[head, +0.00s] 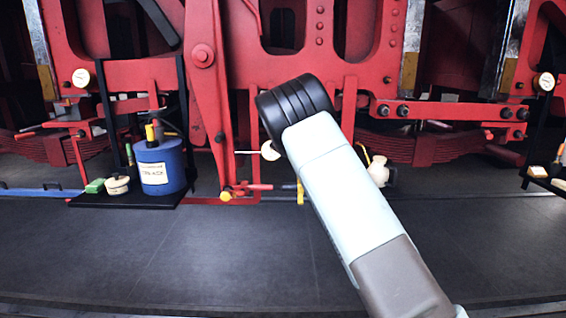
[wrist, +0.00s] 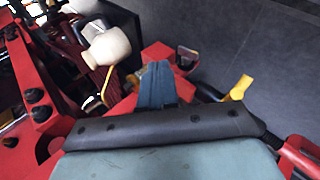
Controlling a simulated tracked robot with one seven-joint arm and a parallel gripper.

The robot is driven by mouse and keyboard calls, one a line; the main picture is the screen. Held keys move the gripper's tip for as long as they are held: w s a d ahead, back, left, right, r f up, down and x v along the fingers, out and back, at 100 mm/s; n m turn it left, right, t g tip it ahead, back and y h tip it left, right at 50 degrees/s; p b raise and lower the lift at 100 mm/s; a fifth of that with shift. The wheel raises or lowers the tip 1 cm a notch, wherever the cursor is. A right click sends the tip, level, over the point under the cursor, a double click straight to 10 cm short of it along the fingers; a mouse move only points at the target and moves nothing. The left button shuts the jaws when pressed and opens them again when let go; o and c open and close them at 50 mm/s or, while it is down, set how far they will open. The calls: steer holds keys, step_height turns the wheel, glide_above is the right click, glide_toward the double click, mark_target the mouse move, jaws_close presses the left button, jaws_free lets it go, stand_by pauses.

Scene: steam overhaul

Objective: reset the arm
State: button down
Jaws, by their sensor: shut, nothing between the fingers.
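My arm (head: 340,185) reaches up from the lower right of the head view, and its black ribbed joint (head: 295,105) stands in front of the red locomotive frame. The head view does not clearly show my gripper; the arm covers that area. In the wrist view my gripper (wrist: 157,72) points away from the camera, its blue-grey fingers together and nothing seen between them. Red parts lie close around and beyond the fingertips; I cannot tell whether they touch.
Red locomotive frame (head: 203,90) fills the back. A blue drum (head: 160,172), a tin (head: 118,185) and a green block (head: 95,186) stand on a black tray at left. A cream bottle (head: 378,172) stands right of my arm; it shows in the wrist view (wrist: 108,47). The front floor (head: 220,250) is clear.

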steer(key=s+d+r+m+y, duration=0.15)
steer(key=s+d+r, duration=0.3)
steer(key=s, duration=0.45)
steer(key=s+d+r+y, duration=0.3)
steer(key=s+r, duration=0.3)
steer(key=s, duration=0.2)
steer(key=s+d+r+m+y, duration=0.1)
steer(key=s+d+r+y, duration=0.15)
steer(key=s+r, duration=0.5)
steer(key=s+a+f+t+y, duration=0.1)
steer(key=s+a+t, duration=0.1)
steer(key=s, duration=2.8)
steer(key=shift+s+f+m+y, duration=0.2)
steer(key=shift+f+m+y, duration=0.05)
steer(key=shift+m+y, duration=0.15)
